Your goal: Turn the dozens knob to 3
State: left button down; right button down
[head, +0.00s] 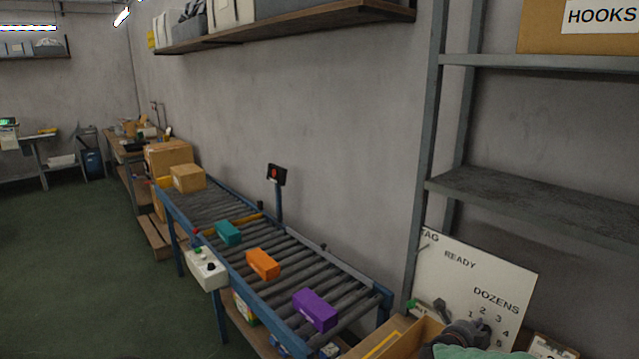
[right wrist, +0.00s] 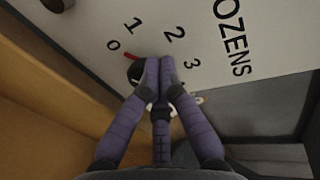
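The white board (head: 490,268) with the word DOZENS leans at the lower right of the head view. In the right wrist view the dark dozens knob (right wrist: 136,73) shows partly beside my fingers. Its red pointer (right wrist: 131,57) points near the 0, towards the side of the 1. The digits 1, 2 and 3 curve around it. My right gripper (right wrist: 159,64) has its purple fingers drawn close together at the knob, apparently shut on it; the fingertips hide most of it. In the head view my right gripper (head: 468,333) covers the dial's left part. My left gripper is not in view.
A cardboard box (head: 408,335) stands close to the left of my right gripper. A metal shelf (head: 540,195) rises behind the board. A roller conveyor (head: 283,283) with teal, orange and purple boxes lies to the left.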

jog(key=shift+s+d+b, duration=0.4)
jog(key=shift+s+d, duration=0.2)
jog(key=shift+s, duration=0.05)
jog(key=shift+s+d+f+b, duration=0.15)
jog(key=shift+s+d+b, duration=0.2)
jog(key=shift+s, duration=0.1)
dwell(0.6)
jog(key=shift+r, duration=0.2)
jog(key=shift+s+d+r, duration=0.1)
jog(key=shift+r, duration=0.1)
jog(key=s+a, duration=0.3)
jog(key=a, duration=0.1)
jog(key=shift+s+a+p, duration=0.3)
jog(key=shift+s+p, duration=0.05)
jog(key=shift+s, duration=0.05)
